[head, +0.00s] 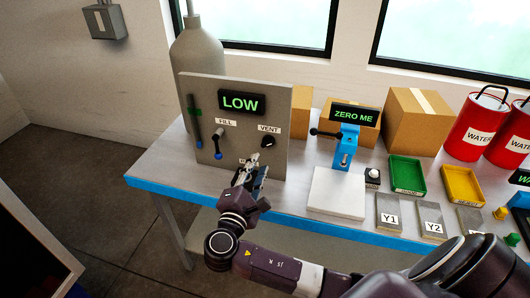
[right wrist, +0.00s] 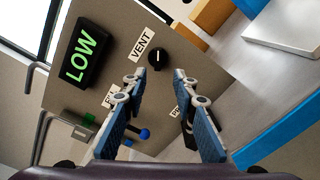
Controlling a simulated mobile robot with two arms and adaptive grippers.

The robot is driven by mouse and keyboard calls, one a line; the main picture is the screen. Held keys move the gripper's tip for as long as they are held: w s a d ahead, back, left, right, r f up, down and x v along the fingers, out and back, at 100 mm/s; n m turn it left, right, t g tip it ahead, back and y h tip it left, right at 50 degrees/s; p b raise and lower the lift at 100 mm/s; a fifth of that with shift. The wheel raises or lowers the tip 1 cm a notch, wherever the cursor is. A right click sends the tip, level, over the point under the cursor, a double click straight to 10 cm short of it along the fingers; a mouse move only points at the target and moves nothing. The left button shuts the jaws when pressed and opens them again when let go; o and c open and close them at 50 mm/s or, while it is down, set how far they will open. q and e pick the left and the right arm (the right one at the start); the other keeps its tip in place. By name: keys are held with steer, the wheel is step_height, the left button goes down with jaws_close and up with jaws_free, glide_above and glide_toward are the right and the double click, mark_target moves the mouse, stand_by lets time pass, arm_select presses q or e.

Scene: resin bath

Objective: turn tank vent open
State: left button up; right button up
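The vent knob (head: 268,141) is a black round knob below the VENT label on a grey panel (head: 228,97). In the right wrist view the knob (right wrist: 160,55) has a light line across its face and lies just beyond the fingertips, between their lines. My right gripper (head: 254,174) is in front of the panel, below the knob; in the right wrist view its two blue-padded fingers (right wrist: 160,78) are apart with nothing between them. The panel's display (head: 241,102) reads LOW. My left gripper is not in view.
A blue-tipped fill lever (head: 218,148) sits left of the knob. A lower label is partly hidden by my gripper. A grey tank (head: 197,52) stands behind the panel. Right of it on the table are a blue stand (head: 345,148) with a white plate (head: 337,194) and coloured trays.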

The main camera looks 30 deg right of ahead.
mark_target(266, 146)
steer(key=x, duration=0.2)
steer(key=p+x, duration=0.1)
steer(key=x, duration=0.1)
steer(key=p+x, duration=0.1)
steer(key=x, duration=0.2)
steer(key=shift+d+r, duration=0.1)
steer(key=shift+r, duration=0.25)
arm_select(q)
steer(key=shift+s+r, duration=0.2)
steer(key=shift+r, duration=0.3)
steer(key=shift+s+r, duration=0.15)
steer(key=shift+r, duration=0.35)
arm_select(e)
steer(key=shift+w+d+f, duration=0.15)
steer(key=shift+w+d, duration=0.2)
steer(key=shift+w, duration=0.1)
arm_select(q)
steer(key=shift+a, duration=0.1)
arm_select(e)
jaws_close()
